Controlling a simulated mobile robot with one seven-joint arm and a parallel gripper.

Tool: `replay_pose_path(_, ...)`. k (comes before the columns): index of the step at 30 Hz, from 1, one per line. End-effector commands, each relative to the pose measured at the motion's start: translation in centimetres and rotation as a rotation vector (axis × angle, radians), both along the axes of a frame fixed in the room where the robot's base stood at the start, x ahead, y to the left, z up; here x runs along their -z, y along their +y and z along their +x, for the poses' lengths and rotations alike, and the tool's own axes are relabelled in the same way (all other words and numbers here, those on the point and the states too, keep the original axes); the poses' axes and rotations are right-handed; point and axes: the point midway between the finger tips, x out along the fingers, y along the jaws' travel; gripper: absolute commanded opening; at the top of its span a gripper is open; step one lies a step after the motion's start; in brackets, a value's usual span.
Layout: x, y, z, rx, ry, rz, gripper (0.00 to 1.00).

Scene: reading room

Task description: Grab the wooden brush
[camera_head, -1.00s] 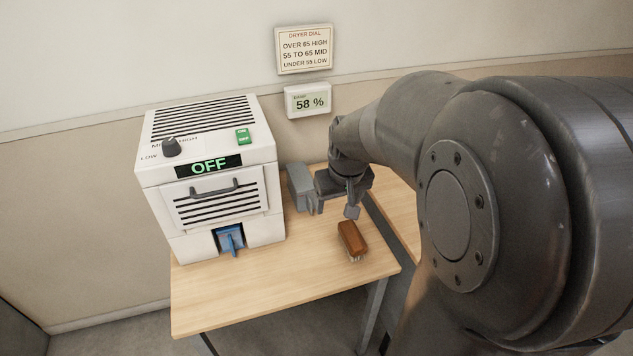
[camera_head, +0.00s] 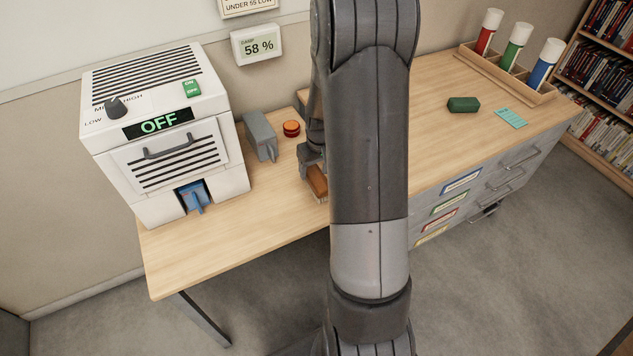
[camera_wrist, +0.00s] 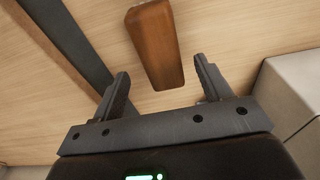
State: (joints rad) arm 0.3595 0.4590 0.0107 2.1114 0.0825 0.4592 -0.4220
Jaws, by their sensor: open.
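The wooden brush (camera_head: 317,183) lies on the light wooden table, partly hidden behind my arm in the head view. Its brown wooden back (camera_wrist: 155,45) shows in the wrist view, just beyond the fingertips and between their lines. My gripper (camera_wrist: 160,82) is open and empty, with one finger to each side of the brush's near end. In the head view my gripper (camera_head: 312,160) is mostly hidden by my arm, close to the brush. I cannot tell the exact height of the fingers above the table.
A white dryer (camera_head: 165,135) reading OFF stands left on the table (camera_head: 240,235). A grey block (camera_head: 261,136) and an orange-red round item (camera_head: 291,128) lie behind the gripper. A drawer cabinet (camera_head: 480,190) stands right, with a green block (camera_head: 463,104) and a rack of tubes (camera_head: 515,85) on top.

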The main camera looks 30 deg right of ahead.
Motion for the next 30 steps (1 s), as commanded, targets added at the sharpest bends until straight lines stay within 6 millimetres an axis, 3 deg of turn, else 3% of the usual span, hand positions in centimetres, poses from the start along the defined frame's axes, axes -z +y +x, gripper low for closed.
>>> replay_pose_path(7, 1.8, 0.1, 0.1, 0.000, 0.002, 0.001, 0.71)
replay_pose_path(18, 6.2, 0.2, 0.3, 0.000, 0.000, 0.001, 0.71)
replay_pose_path(26, 6.4, 0.2, 0.3, 0.000, -0.001, 0.000, 0.71)
replay_pose_path(30, 6.4, 0.2, 0.3, 0.000, -0.001, 0.000, 0.61)
